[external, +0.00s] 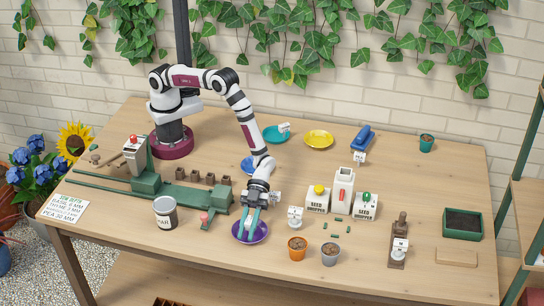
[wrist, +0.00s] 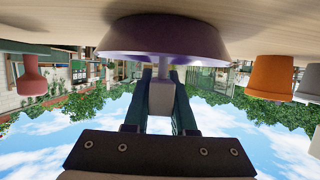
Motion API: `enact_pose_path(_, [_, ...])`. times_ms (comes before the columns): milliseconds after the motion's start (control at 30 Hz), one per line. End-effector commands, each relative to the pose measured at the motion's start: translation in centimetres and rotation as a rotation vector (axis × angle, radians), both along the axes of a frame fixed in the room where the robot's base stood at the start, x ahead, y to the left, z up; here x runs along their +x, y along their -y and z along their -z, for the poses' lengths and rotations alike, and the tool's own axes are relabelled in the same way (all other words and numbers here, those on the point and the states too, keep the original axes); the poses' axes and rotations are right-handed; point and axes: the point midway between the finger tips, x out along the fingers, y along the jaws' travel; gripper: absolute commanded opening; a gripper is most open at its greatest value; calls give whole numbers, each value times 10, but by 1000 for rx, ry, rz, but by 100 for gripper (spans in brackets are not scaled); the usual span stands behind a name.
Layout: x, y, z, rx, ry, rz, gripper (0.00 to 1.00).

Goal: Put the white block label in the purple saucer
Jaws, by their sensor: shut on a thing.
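The purple saucer (external: 264,234) sits near the front edge of the table. It also fills the top middle of the wrist view (wrist: 165,38), which appears upside down. My gripper (external: 248,224) points down over the saucer, its teal fingers reaching into its outline. In the wrist view my gripper (wrist: 160,105) is shut on a pale block label (wrist: 161,97), with a narrower stem toward the saucer. I cannot tell whether the label touches the saucer.
An orange pot (external: 297,248) and a grey pot (external: 329,254) stand to the right of the saucer. A paint-like can (external: 164,214) and green rail (external: 180,194) are to the left. A white block piece (external: 295,216) stands close by.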

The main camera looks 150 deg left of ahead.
Motion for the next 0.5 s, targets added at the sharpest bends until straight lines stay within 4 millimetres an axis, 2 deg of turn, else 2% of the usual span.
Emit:
enact_pose_path(100, [0,0,3,-1,-1,0,0])
enact_pose_path(133, [0,0,3,0,0,0,27])
enact_pose_path(267, [0,0,3,0,0,0,51])
enact_pose_path(300, [0,0,3,0,0,0,54])
enact_pose_path(500, [0,0,3,0,0,0,54])
